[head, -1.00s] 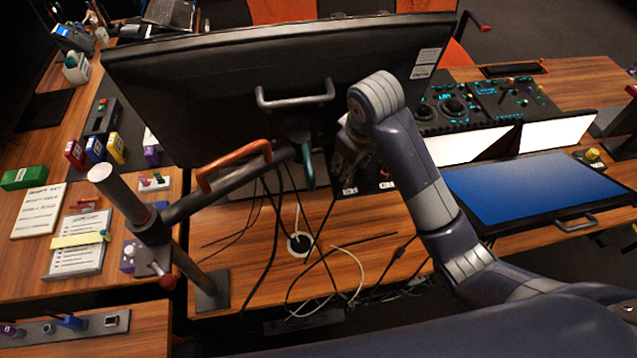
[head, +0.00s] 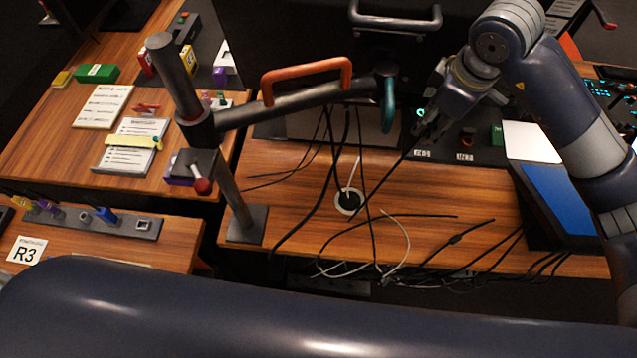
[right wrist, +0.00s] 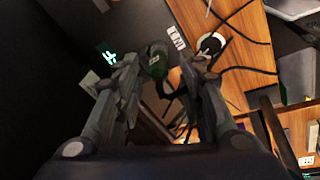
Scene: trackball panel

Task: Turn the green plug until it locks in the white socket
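My right gripper (head: 428,128) hangs in front of a dark panel under the monitor, and its fingers are apart in the right wrist view (right wrist: 163,66). In the head view the gripper hides that spot. I cannot make out a white socket. My left gripper is not in view.
A post with an orange handle (head: 306,77) and a teal hook (head: 388,100) stands left of my right gripper. Loose cables (head: 380,230) and a white-ringed cable hole (head: 349,202) lie below. A blue screen (head: 560,197) is at right.

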